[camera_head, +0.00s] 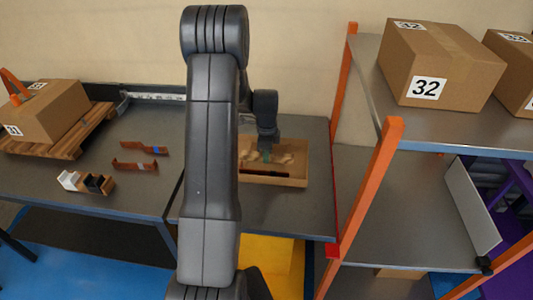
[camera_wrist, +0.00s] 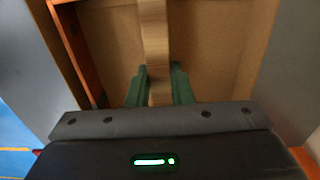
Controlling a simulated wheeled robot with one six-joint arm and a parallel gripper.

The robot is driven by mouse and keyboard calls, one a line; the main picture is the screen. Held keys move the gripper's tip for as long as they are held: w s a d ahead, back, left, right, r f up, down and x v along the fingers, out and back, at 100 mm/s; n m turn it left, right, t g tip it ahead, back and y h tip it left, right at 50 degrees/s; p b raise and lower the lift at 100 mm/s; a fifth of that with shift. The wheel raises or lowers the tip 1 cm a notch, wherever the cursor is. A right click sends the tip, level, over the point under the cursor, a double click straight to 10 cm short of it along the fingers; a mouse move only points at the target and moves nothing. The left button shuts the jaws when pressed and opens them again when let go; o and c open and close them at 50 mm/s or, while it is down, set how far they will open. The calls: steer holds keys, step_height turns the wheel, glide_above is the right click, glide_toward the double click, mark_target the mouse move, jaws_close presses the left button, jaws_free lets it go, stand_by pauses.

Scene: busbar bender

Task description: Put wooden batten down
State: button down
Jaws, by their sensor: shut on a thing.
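The wooden batten (camera_wrist: 154,45) is a pale wood strip running up the middle of the wrist view. My gripper (camera_wrist: 158,82) has green fingers, one on each side of the batten, and is shut on it. In the head view my gripper (camera_head: 266,156) is over an open cardboard box (camera_head: 272,182) on the table, behind my arm. In the wrist view the box (camera_wrist: 215,50) lies below the batten. Whether the batten touches the box floor cannot be told.
Copper-coloured bent bars (camera_head: 135,165) and a small block with white and black parts (camera_head: 87,182) lie on the left table (camera_head: 130,202). A carton on a pallet (camera_head: 55,140) stands far left. An orange-post shelf (camera_head: 365,190) with a carton marked 32 (camera_head: 440,65) stands close right of the box.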

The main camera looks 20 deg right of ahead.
steer(key=c, duration=1.3)
jaws_free()
step_height(320, 180, up, 12)
steer(key=shift+r, duration=0.15)
